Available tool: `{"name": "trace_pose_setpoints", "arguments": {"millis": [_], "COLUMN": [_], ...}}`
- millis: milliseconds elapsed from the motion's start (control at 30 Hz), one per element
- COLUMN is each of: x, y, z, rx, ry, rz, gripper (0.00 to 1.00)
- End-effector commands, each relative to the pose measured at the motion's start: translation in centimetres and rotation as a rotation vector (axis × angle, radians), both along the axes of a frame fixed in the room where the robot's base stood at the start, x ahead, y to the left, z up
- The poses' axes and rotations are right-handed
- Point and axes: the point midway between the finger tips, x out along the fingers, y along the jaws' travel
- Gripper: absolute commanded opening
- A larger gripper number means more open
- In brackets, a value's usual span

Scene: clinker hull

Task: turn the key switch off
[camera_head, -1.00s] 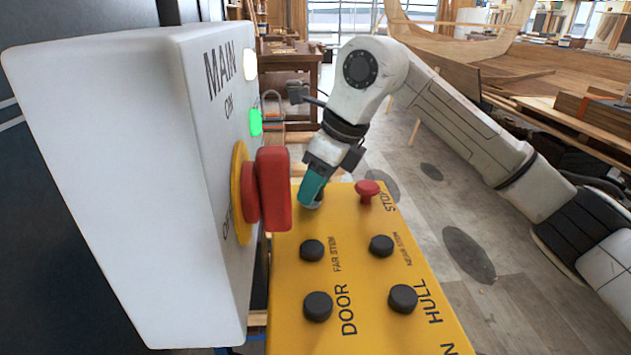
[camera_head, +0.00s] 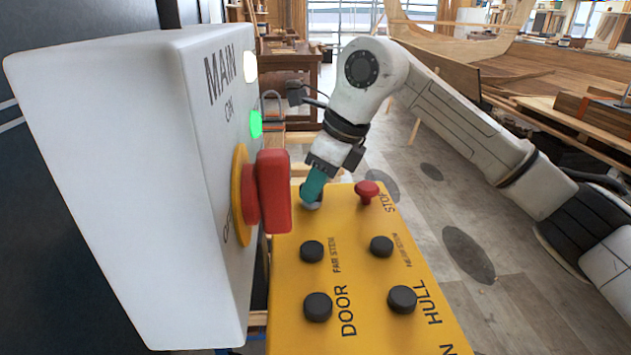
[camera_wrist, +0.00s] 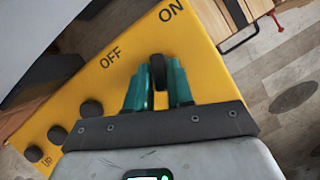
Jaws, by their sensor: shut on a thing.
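The key switch (camera_head: 311,204) sits at the far end of the yellow control panel (camera_head: 350,260), mostly hidden by my gripper in the head view. My gripper (camera_head: 313,190) comes down on it from above with teal fingers. In the wrist view the black key (camera_wrist: 158,71) stands between the two fingers of my gripper (camera_wrist: 157,78), which are shut on it. The OFF label (camera_wrist: 110,57) and the ON label (camera_wrist: 171,10) are printed on the panel near the key.
A red stop button (camera_head: 367,191) stands right of the key switch, and several black knobs (camera_head: 318,306) are nearer on the panel. A white MAIN box (camera_head: 130,180) with a red rotary handle (camera_head: 273,190) and a lit green lamp (camera_head: 255,124) stands at left. Open floor lies right.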

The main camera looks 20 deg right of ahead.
Motion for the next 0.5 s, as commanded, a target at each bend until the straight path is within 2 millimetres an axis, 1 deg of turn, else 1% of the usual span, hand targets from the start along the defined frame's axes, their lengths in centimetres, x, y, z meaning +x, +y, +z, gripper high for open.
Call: {"name": "trace_pose_setpoints", "arguments": {"millis": [167,500], "x": [0.16,0.41], "y": [-0.18,-0.25], "z": [0.22,0.3], "rx": [-0.002,-0.001], "ry": [-0.001,0.0], "rz": [0.122,0.438], "gripper": [0.0,0.0]}}
